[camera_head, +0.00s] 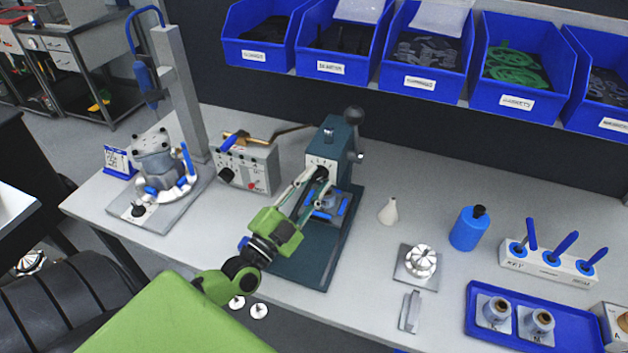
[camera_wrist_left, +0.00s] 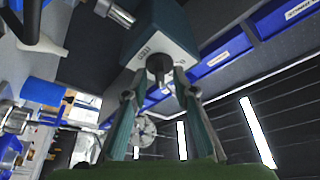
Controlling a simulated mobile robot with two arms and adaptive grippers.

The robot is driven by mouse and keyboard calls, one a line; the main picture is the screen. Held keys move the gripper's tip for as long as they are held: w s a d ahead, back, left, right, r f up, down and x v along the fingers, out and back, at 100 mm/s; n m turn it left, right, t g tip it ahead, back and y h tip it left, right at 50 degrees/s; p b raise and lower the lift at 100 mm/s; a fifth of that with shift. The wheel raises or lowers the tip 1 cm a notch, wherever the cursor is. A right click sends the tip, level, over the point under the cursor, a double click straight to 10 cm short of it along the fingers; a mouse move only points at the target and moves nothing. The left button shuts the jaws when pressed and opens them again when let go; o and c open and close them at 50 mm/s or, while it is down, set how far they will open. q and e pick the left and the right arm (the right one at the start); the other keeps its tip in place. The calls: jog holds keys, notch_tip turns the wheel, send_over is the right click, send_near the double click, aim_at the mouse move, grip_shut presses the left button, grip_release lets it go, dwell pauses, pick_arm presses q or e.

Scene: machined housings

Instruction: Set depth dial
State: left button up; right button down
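The teal press (camera_head: 338,143) stands on the bench with a dark dial (camera_head: 320,172) on the front of its head. In the left wrist view the dial (camera_wrist_left: 158,66) is a dark round knob below small marks on the pale front face. My left gripper (camera_head: 317,177) reaches up to the press front. Its two fingers (camera_wrist_left: 159,76) point at the dial, one on each side of it, with the tips close to its rim. Whether they touch it cannot be made out. The dial's setting is too small to read. My right gripper is not in view.
A control box (camera_head: 247,167) and a fixture with a housing (camera_head: 158,165) stand left of the press. A white bottle (camera_head: 389,211), a blue bottle (camera_head: 467,229) and a blue tray (camera_head: 520,343) are to the right. Blue bins (camera_head: 425,74) hang above the back.

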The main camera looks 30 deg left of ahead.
pick_arm(q)
grip_shut()
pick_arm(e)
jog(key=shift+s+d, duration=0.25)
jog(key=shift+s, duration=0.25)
